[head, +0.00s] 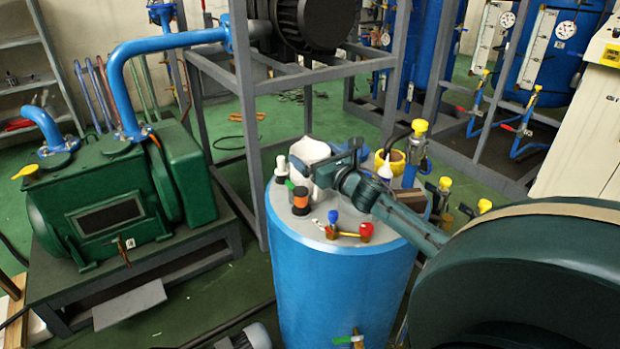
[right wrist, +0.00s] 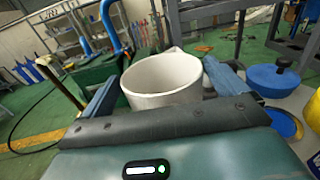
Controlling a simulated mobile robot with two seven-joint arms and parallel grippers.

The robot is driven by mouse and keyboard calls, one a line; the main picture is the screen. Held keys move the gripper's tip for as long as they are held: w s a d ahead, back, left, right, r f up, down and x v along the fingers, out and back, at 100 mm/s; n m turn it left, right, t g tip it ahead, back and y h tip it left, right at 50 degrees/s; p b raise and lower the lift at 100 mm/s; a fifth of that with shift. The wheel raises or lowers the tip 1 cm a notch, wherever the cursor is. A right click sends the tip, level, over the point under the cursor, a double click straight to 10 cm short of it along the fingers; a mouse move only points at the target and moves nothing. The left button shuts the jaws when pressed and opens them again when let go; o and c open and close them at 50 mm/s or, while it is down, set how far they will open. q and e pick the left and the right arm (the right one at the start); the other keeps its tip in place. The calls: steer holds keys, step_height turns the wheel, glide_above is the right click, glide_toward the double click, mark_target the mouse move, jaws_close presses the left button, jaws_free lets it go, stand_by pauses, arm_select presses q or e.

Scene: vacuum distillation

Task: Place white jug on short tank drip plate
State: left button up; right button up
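The white jug (head: 309,154) stands on or just above the pale top of the short blue tank (head: 340,290), near its far left side. My right gripper (head: 330,173) reaches over the tank top to the jug. In the right wrist view the jug (right wrist: 163,78) is upright and sits between the two spread fingers of my right gripper (right wrist: 165,92). Narrow gaps seem to show on both sides. The tank's low tap (head: 350,339) is at the picture's bottom edge, and the area below it is cut off. My left gripper is out of view.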

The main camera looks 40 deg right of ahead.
steer(key=c, duration=0.9)
steer(key=shift+c, duration=0.4)
steer(key=shift+r, duration=0.15)
